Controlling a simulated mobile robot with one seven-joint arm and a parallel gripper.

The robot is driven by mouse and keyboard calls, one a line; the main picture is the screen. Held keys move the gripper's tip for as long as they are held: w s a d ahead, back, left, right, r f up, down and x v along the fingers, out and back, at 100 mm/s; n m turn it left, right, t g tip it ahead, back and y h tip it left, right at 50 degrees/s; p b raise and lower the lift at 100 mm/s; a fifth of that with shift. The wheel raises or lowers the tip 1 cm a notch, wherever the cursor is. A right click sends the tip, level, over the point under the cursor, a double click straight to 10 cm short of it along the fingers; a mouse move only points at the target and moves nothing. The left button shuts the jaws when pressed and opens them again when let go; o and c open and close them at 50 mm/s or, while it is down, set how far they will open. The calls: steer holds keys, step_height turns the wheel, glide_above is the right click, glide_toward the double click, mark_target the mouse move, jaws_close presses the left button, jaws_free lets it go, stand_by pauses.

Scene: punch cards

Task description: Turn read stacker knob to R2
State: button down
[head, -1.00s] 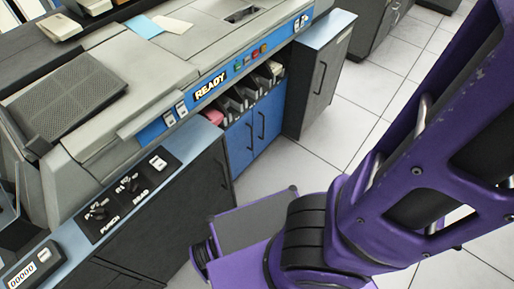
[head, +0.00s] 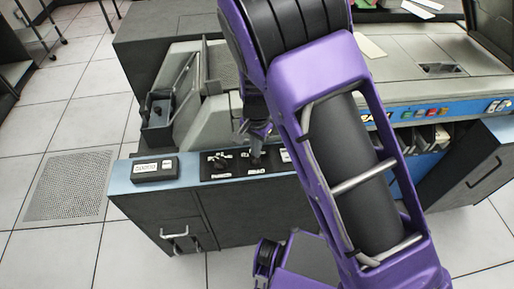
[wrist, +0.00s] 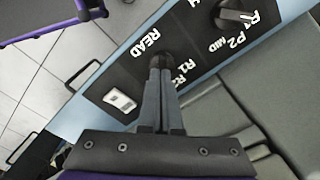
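The dark control panel (head: 235,165) lies on the near counter and carries two knobs. The read stacker knob (wrist: 170,60) shows in the wrist view between the READ label and the R1 and R2 labels, mostly covered by my fingers. My gripper (wrist: 160,64) is over it, with its two fingers close together and their tips at the knob; they appear shut on it. Which mark the knob points to is hidden. In the head view, my gripper (head: 256,150) reaches down onto the panel. The punch knob (wrist: 236,18) is apart from it.
A white switch (wrist: 119,100) sits beside the READ label. A counter box (head: 155,168) is left of the panel. The grey machine body rises behind, and open floor (head: 60,220) lies left of the counter.

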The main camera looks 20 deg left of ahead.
steer(key=shift+s+f, duration=0.25)
steer(key=shift+f, duration=0.25)
steer(key=shift+s+f, duration=0.25)
steer(key=shift+f, duration=0.2)
steer(key=c, duration=1.4)
jaws_free()
steer(key=shift+o, duration=1.2)
steer(key=shift+w+r, duration=0.25)
steer(key=shift+r, duration=0.2)
steer(key=shift+o, duration=1.2)
steer(key=shift+a, duration=0.1)
steer(key=shift+o, duration=0.2)
steer(key=shift+w+a+r+p, duration=0.15)
steer(key=shift+w+r+p, duration=0.05)
steer(key=shift+r+p, duration=0.4)
steer(key=shift+w+r+p, duration=0.15)
steer(key=shift+r+p, duration=0.65)
steer(key=shift+r, duration=0.45)
step_height(320, 180, up, 17)
steer(key=shift+p, duration=0.3)
steer(key=shift+f, duration=0.1)
